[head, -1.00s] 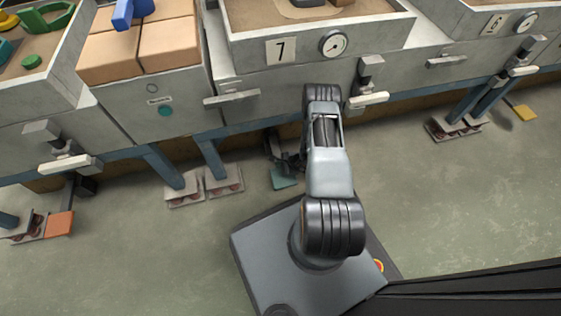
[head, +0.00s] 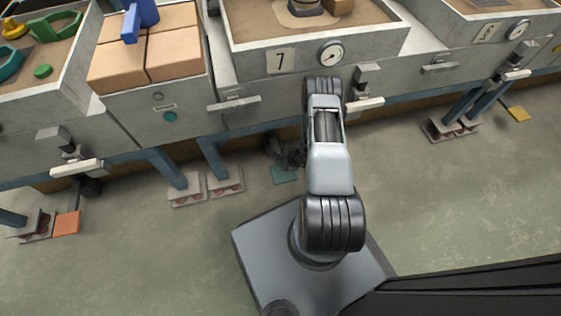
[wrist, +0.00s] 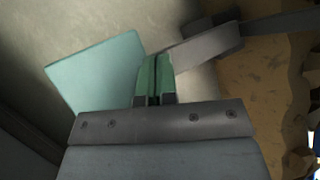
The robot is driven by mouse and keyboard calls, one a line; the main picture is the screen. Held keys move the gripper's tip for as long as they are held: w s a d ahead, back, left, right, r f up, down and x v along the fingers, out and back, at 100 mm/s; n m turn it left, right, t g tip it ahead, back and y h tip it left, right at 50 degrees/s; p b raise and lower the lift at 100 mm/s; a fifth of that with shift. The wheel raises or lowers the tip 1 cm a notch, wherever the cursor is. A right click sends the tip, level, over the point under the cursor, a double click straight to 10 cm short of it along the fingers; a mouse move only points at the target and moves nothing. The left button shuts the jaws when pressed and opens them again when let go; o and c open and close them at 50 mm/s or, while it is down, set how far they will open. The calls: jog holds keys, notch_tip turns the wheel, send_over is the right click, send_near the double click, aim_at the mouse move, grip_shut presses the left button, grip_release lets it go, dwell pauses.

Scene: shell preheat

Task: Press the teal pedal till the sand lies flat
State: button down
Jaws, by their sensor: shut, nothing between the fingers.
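The teal pedal (head: 285,174) is a flat square plate low by the floor, under the bench marked 7. It also shows in the wrist view (wrist: 95,72), left of my gripper (wrist: 156,60). My gripper's green fingers are shut with nothing between them, beside the pedal's right edge near a grey bar (wrist: 205,46). I cannot tell whether they touch the pedal. In the head view my arm reaches down by the bench, and the fingers are not clear. Sand (head: 248,22) lies in the tray marked 7, with a paler patch around a dark object (head: 304,6); its far part is cut off.
An orange pedal (head: 67,222) lies at far left, a yellow pedal (head: 518,114) at far right. Blue bench legs (head: 213,158) on grey feet stand left of the teal pedal. White handles (head: 365,104) jut from the bench front. The front floor is open.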

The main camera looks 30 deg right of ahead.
jog(key=shift+w+r, duration=0.1)
jog(key=shift+r, duration=0.1)
jog(key=shift+r, duration=0.2)
jog(key=shift+w+d+r+p, duration=0.1)
jog(key=shift+w+r+p, duration=0.05)
jog(key=shift+r+p, duration=1.9)
jog(key=shift+r+b, duration=0.2)
jog(key=shift+b, duration=0.15)
dwell(0.8)
